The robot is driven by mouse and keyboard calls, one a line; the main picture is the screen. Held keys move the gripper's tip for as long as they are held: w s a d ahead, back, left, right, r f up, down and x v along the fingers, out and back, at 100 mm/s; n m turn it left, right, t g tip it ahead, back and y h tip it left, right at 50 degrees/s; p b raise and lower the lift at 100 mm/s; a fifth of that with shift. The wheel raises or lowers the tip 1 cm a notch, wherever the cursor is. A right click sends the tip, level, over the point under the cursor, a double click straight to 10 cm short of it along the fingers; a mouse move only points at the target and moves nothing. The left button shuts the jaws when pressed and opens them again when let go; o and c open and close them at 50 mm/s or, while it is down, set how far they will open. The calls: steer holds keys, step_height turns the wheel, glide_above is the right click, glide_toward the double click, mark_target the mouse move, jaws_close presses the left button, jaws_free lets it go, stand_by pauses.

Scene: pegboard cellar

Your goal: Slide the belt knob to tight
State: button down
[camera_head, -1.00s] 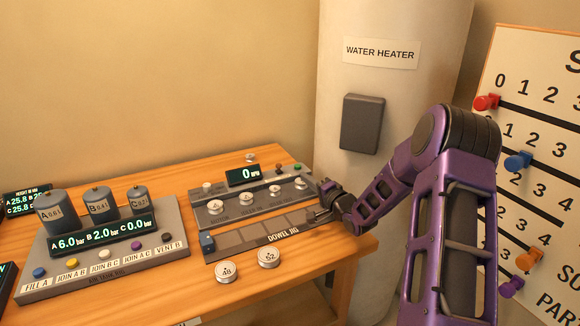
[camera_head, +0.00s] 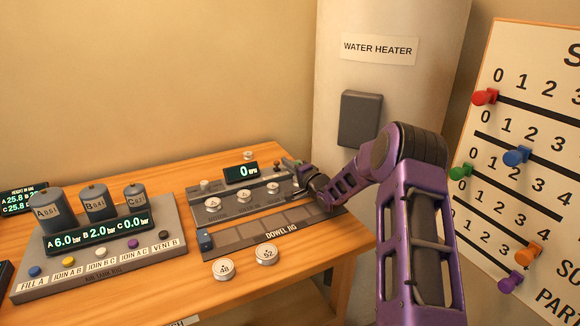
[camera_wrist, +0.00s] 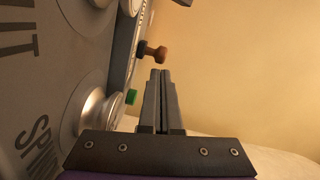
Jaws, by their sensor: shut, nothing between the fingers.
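A grey panel (camera_head: 228,203) with a "0 RPM" display (camera_head: 241,173) and several silver dials stands on the wooden table. A small brown-red knob (camera_head: 276,166) stands near its back right; it also shows in the wrist view (camera_wrist: 152,51). It may be the belt knob; no belt or tight label is readable. My gripper (camera_head: 300,168) is at the panel's right end, shut and empty. In the wrist view, the fingertips (camera_wrist: 161,73) are just below the brown-red knob in the picture, with no clear contact. Whether the knob sits in a slot is hidden.
A green button (camera_wrist: 131,97) and a silver dial (camera_wrist: 96,112) are left of my fingers in the wrist view. The dowel jig (camera_head: 270,232) lies in front of the panel. The water heater (camera_head: 335,90) stands behind; a pegged scoreboard (camera_head: 530,110) is at right.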

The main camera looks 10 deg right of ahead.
mark_target(277, 177)
steer(key=shift+s+a+b, duration=0.2)
steer(key=shift+s+a, duration=0.05)
steer(key=shift+a, duration=0.7)
steer(key=shift+s+a+b, duration=0.15)
steer(key=shift+s+a, duration=0.1)
steer(key=shift+a, duration=0.7)
steer(key=shift+s, duration=0.1)
steer(key=shift+s, duration=0.1)
